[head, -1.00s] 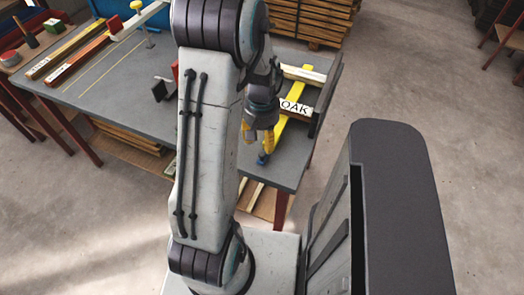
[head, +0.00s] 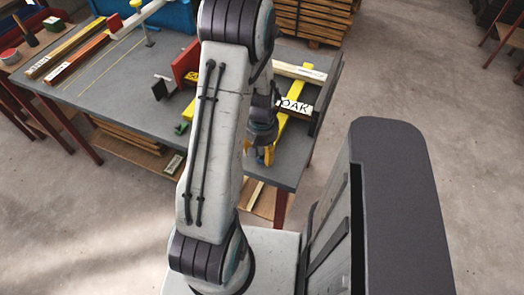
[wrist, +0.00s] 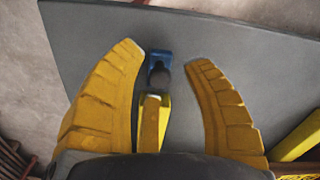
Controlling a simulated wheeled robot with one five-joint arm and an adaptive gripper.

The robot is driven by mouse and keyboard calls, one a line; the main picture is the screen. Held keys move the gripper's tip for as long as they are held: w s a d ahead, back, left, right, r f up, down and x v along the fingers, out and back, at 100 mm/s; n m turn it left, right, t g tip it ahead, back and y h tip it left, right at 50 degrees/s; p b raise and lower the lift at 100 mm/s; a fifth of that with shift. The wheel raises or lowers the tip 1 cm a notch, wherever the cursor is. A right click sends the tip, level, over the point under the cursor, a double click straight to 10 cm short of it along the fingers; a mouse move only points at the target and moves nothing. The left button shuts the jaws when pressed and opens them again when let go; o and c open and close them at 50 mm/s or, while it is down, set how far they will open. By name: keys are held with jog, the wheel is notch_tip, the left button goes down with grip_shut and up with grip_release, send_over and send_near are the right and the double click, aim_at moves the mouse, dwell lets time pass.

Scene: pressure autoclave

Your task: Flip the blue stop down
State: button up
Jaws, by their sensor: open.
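The blue stop (wrist: 158,58) shows in the wrist view at the end of a yellow bar (wrist: 150,120), near the grey table's edge. A dark round part sits at its near side. My gripper (wrist: 167,61) is open, with its yellow fingers apart on either side of the stop and the bar's end; I see no contact. In the head view my gripper (head: 265,155) is low over the table's near right corner and hides the stop. I cannot tell whether the stop is up or down.
The grey table (head: 110,75) carries a block labelled OAK (head: 297,105) across the yellow bar, just beyond my gripper. A red upright plate (head: 187,62) stands left of my arm. Wood lengths lie at the far left.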

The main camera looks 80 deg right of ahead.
jog(key=shift+o, duration=0.2)
grip_shut()
dwell(0.4)
